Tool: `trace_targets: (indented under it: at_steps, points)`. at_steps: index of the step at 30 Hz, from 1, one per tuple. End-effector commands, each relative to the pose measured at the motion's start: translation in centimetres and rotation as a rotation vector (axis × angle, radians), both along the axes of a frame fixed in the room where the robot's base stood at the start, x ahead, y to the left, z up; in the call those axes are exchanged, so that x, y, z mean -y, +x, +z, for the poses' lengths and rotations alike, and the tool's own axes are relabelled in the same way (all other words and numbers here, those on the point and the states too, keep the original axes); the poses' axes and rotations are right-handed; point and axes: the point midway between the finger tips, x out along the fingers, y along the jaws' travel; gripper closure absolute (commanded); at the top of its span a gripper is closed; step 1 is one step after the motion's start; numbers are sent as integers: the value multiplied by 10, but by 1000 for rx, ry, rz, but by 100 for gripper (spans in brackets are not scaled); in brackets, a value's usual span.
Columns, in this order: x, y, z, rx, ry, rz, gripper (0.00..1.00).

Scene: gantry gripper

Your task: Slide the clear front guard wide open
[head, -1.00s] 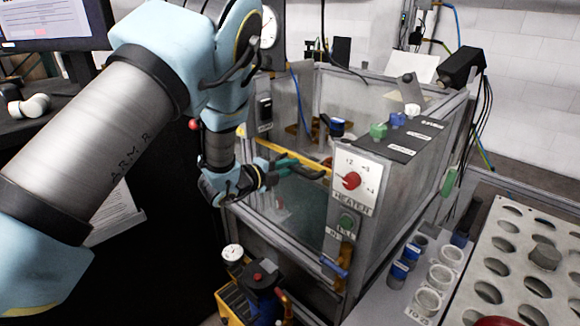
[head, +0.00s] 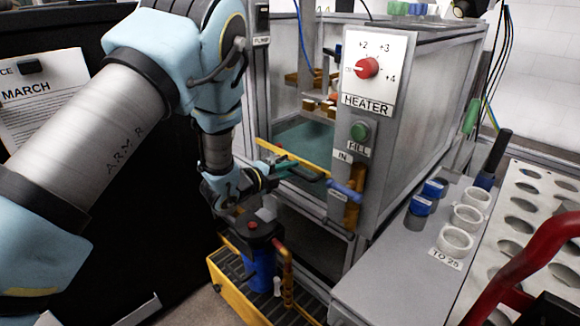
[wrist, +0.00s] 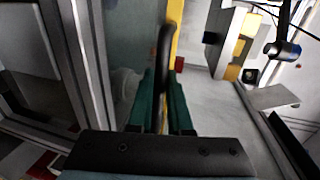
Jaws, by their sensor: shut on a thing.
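The clear front guard has a yellow top edge (head: 268,149) and a black bar handle (head: 308,174). In the head view the yellow edge lies low across the cabinet front, near the FILL and IN labels, with the opening above it uncovered. My gripper (head: 288,166) is at the handle, its green fingers closed around it. In the wrist view the handle (wrist: 165,50) runs between the fingers of my gripper (wrist: 162,88), beside the yellow edge (wrist: 174,38). Most of the guard's pane is hidden or hard to make out.
The heater panel (head: 375,72) with its red knob stands right of the opening. A blue-handled valve (head: 345,191) is close to the handle's right end. A yellow tray (head: 236,295) with a blue pump unit (head: 261,268) sits below my gripper. White ring holders (head: 455,240) stand at right.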

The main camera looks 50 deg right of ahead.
Motion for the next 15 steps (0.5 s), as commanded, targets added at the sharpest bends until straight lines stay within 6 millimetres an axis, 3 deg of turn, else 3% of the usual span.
trace_targets:
  at_steps: [1,6,15]
  points:
    - [-1,1,-19,-1,4,1,100]
    - [-1,0,-39,-1,4,1,100]
    - [-1,0,-50,-1,4,1,100]
